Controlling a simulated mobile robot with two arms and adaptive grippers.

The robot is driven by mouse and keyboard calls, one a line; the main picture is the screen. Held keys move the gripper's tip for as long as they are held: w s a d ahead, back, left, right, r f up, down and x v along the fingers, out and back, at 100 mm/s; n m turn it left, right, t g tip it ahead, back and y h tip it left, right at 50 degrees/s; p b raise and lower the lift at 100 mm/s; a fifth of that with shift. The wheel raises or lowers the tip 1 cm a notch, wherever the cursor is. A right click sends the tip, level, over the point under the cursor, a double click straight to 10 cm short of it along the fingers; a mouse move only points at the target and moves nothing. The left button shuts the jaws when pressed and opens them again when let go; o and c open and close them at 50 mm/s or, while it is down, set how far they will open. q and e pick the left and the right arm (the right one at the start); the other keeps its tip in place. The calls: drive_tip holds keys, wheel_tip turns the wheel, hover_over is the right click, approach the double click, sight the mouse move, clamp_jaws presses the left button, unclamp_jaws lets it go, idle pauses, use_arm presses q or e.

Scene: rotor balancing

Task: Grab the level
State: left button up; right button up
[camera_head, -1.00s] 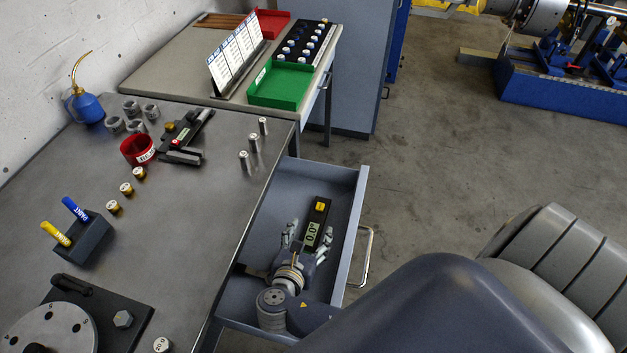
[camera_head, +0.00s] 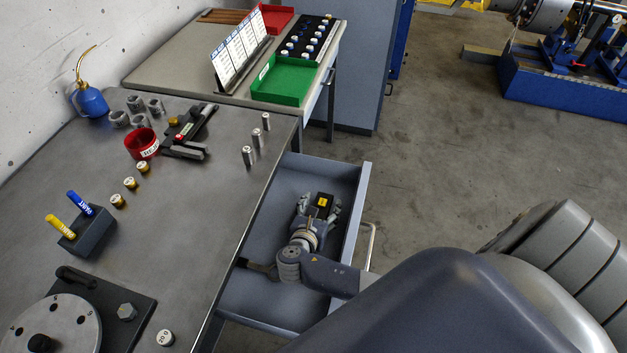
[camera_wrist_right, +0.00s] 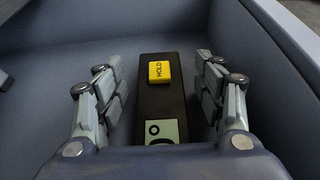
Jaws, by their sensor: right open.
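The level is a black bar with a yellow HOLD button and a pale display, lying in the open drawer. In the head view only the end of the level (camera_head: 323,203) with the button shows; my right gripper (camera_head: 318,205) and wrist cover the rest. In the right wrist view the level (camera_wrist_right: 160,103) lies between the two fingers of my right gripper (camera_wrist_right: 160,90), with a gap visible on each side. The right gripper is open. The left gripper is not in view.
The drawer (camera_head: 288,180) has raised walls around my right gripper, and its right wall (camera_wrist_right: 285,35) is near in the wrist view. The workbench (camera_head: 200,230) edge runs along the left of the drawer. Several metal cylinders stand near that edge.

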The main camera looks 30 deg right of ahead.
drive_tip(key=c, duration=1.3)
drive_tip(key=shift+r, duration=0.1)
drive_tip(key=shift+c, duration=0.6)
drive_tip(key=shift+r, duration=0.1)
